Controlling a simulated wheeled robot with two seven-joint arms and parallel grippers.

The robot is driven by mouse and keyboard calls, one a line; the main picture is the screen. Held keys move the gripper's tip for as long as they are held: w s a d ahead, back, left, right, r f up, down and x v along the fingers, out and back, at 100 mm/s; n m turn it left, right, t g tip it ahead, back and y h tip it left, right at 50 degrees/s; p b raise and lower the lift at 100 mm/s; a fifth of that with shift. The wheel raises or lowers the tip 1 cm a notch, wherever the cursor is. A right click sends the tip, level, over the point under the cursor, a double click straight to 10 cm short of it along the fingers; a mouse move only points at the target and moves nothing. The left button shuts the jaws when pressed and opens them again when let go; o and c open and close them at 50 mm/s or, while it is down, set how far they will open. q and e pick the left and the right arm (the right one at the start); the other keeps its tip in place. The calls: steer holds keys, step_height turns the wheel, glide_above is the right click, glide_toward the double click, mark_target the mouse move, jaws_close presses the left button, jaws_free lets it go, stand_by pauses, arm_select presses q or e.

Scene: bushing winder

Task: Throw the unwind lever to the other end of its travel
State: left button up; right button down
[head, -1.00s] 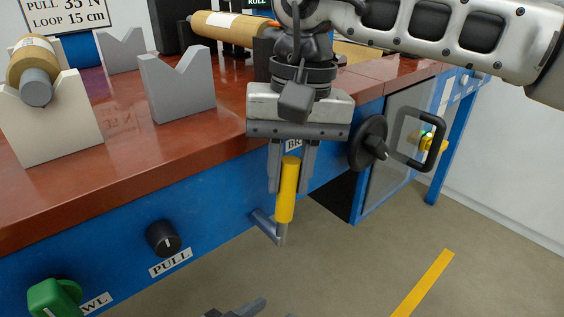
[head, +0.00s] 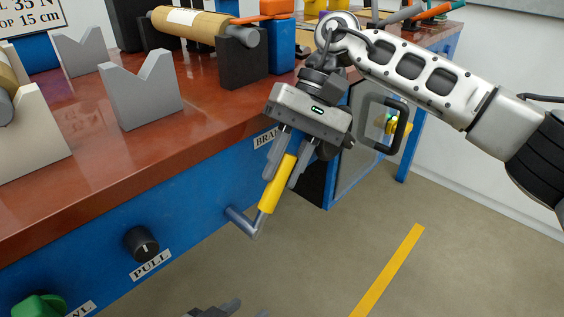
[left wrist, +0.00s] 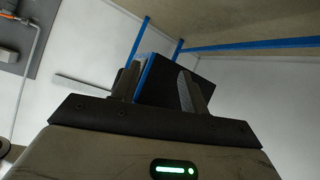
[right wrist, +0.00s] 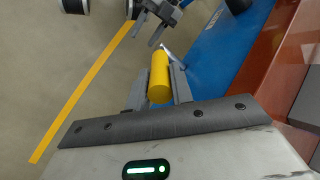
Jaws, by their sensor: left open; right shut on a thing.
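A lever with a yellow handle (head: 277,186) and a bent grey metal arm (head: 240,222) stands out from the blue front panel. A partly covered label starting "BRA" is above it. My right gripper (head: 283,165) is shut on the yellow handle, which leans with its top to the right. The handle (right wrist: 160,78) also shows between its fingers in the right wrist view. My left gripper (head: 228,311) is at the bottom edge of the head view, open and apart from the lever. It also shows in the right wrist view (right wrist: 160,22).
A black knob (head: 141,243) labelled PULL and a green knob (head: 40,306) are on the panel, left of the lever. The red-brown bench top (head: 150,142) carries grey V-blocks (head: 142,92) and a tan roll (head: 190,24). Open floor lies in front.

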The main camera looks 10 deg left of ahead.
arm_select(q)
steer(key=shift+r, duration=0.25)
arm_select(e)
steer(key=c, duration=1.2)
jaws_free()
steer(key=shift+c, duration=0.2)
arm_select(q)
steer(key=shift+y, duration=0.5)
steer(key=shift+s+a+r+p, duration=0.15)
steer(key=shift+a+r+p, duration=0.3)
steer(key=shift+p, duration=0.5)
steer(key=shift+s+a+r+p, duration=0.2)
steer(key=shift+r+p, duration=0.5)
steer(key=shift+p, duration=0.3)
steer(key=shift+s+a+r+p, duration=0.15)
steer(key=shift+a+r+p, duration=0.3)
steer(key=shift+p, duration=0.5)
arm_select(e)
steer(key=v, duration=1.6)
arm_select(q)
steer(key=shift+d+r, duration=0.1)
